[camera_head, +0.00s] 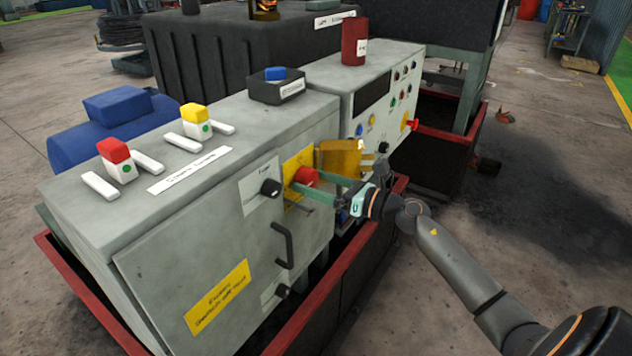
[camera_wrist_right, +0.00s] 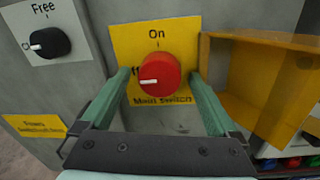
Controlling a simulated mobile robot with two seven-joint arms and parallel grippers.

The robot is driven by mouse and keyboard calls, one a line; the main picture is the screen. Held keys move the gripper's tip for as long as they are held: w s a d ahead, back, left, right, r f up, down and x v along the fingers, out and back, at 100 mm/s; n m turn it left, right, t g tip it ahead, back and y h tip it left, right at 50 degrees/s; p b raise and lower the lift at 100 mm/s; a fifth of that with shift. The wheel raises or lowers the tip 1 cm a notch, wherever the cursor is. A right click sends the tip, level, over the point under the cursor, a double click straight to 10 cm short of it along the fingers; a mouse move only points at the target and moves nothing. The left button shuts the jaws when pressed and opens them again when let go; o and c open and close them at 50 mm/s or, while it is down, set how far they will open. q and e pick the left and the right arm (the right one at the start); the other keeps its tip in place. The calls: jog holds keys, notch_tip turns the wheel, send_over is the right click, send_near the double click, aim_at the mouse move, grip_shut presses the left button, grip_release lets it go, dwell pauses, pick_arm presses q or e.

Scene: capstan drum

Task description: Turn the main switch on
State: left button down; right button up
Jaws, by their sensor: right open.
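The main switch is a red round knob (camera_head: 306,175) on a yellow plate on the front of the grey cabinet. In the right wrist view the red knob (camera_wrist_right: 160,75) has its white pointer mark facing left, toward lettering partly hidden by a finger. "On" is printed above the knob and "Main switch" below. My right gripper (camera_wrist_right: 160,92) is open, with one green finger on each side of the knob. I cannot tell whether the fingers touch it. My left gripper is not in view.
A yellow box-like cover (camera_wrist_right: 252,88) stands out just right of the switch. A black knob (camera_head: 270,187) marked "Free" is to the left, with a black door handle (camera_head: 283,245) below. A second panel with buttons (camera_head: 385,105) stands beyond. Red trough edges (camera_head: 318,300) run below.

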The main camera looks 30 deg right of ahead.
jog(key=shift+c, duration=0.3)
jog(key=c, duration=1.3)
